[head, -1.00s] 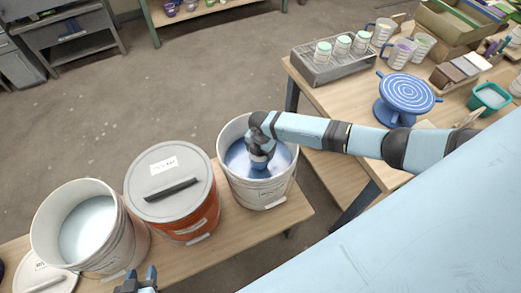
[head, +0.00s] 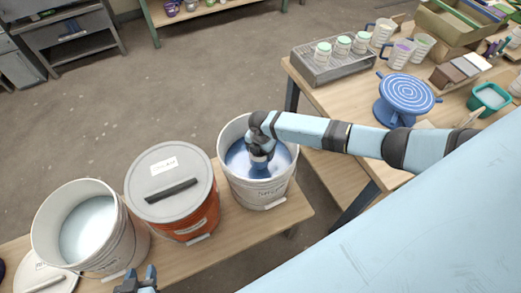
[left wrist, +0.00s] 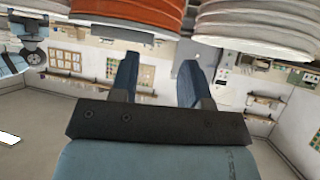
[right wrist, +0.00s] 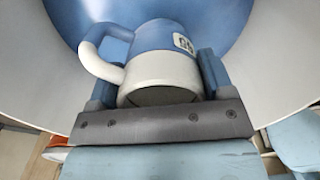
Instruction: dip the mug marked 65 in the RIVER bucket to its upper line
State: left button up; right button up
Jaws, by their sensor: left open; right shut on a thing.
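My right gripper (head: 262,147) reaches down into a white bucket (head: 262,194) of blue glaze (head: 236,160) and is shut on a mug (right wrist: 163,72). The handle (right wrist: 98,55) points left and is white nearest the camera, bluish beyond. The bucket's label is hard to read. My left gripper (head: 137,281) is open and empty before the bench; it shows in the left wrist view (left wrist: 157,85).
A lidded orange bucket (head: 190,222) stands beside the blue-glaze bucket, and an open pale bucket (head: 118,240) stands left of it. On the right table (head: 345,115) are a rack (head: 333,68) of mugs, a blue banding wheel (head: 405,97) and a teal tub (head: 489,97).

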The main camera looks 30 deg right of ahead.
notch_tip(320, 180, up, 8)
jog(key=p, duration=0.6)
jog(key=shift+p, duration=0.3)
notch_tip(320, 180, up, 3)
jog(key=shift+f+p, duration=0.2)
jog(key=shift+p, duration=0.7)
pick_arm(q)
notch_tip(320, 180, up, 7)
jog(key=a, duration=0.1)
jog(key=shift+r+n+y, duration=0.2)
jog(key=shift+n+y, duration=0.1)
pick_arm(e)
notch_tip(320, 180, up, 4)
jog(key=shift+r, duration=0.2)
pick_arm(q)
jog(key=shift+w, duration=0.1)
